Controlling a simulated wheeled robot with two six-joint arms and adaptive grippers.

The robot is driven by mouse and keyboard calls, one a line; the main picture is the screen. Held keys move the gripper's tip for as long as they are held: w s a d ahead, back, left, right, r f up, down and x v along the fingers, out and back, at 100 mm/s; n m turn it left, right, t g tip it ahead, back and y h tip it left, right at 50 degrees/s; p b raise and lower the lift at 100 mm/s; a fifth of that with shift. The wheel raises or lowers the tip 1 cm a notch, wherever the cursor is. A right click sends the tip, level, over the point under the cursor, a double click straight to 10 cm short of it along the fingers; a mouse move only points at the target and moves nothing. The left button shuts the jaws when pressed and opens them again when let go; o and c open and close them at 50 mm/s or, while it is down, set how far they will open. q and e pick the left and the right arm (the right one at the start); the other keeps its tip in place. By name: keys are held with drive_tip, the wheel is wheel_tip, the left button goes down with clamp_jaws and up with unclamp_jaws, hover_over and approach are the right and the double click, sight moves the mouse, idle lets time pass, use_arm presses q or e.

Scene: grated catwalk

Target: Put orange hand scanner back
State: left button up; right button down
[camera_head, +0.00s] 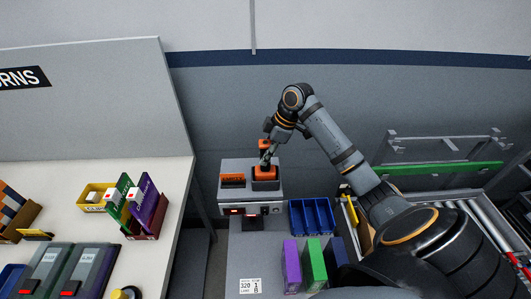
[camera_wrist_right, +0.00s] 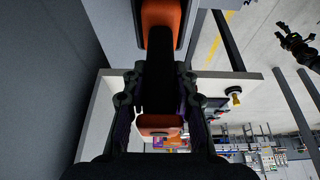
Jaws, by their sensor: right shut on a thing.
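The orange hand scanner (camera_head: 264,171) is upright at the right-hand slot of a grey charging dock (camera_head: 277,197). My right gripper (camera_head: 267,158) is shut on its dark handle, with orange showing above and below the fingers. In the right wrist view the dark handle (camera_wrist_right: 158,80) lies between the two fingers, with an orange part at each end. Whether the scanner is fully seated I cannot tell. The dock's left-hand slot holds another orange-topped thing (camera_head: 232,180). A dark gripper (camera_wrist_right: 298,45), seemingly my left, shows at the wrist view's upper right; its opening is unclear.
A blue divided bin (camera_head: 311,216) and purple, green and dark blue upright binders (camera_head: 314,262) stand near the dock. A white table (camera_head: 188,180) at left holds colored boxes and grey cases. A wall stands close behind the dock.

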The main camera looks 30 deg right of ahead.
drive_tip(key=shift+f, duration=0.2)
drive_tip(key=c, duration=1)
unclamp_jaws()
drive_tip(key=v, duration=1.2)
